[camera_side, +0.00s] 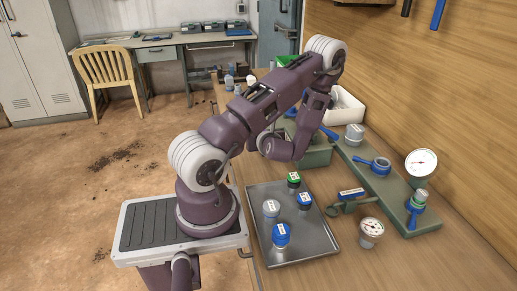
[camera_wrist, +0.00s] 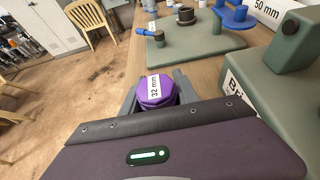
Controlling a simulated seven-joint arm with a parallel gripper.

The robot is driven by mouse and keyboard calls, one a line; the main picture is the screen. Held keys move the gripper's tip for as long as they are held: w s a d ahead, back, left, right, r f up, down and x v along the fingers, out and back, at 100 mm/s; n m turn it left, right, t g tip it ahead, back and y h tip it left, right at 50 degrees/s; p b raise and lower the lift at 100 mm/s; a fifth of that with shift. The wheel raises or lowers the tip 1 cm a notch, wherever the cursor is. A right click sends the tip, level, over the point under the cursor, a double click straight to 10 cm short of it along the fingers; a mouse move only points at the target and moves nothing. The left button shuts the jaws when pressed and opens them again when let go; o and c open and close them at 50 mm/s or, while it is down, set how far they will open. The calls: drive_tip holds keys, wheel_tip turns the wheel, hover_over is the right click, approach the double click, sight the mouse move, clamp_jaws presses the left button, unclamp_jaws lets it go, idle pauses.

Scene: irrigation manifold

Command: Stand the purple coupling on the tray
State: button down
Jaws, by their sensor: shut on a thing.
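The purple coupling (camera_wrist: 155,90) shows in the wrist view, with a white label reading 32 mm on its top. My gripper (camera_wrist: 156,96) is shut on it, one grey finger on each side. Its lower part is hidden by my gripper body. In the side view my arm hides the coupling and the fingers. The grey metal tray (camera_side: 310,246) lies at the front of the wooden table in the side view. It is not seen in the wrist view.
On the tray stand a green-topped coupling (camera_side: 293,179), two blue ones (camera_side: 305,200) (camera_side: 281,234) and a grey one (camera_side: 271,209).

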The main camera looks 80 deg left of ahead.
drive_tip(key=shift+f, duration=2)
drive_tip(key=c, duration=0.9)
unclamp_jaws()
drive_tip(key=shift+f, duration=0.15)
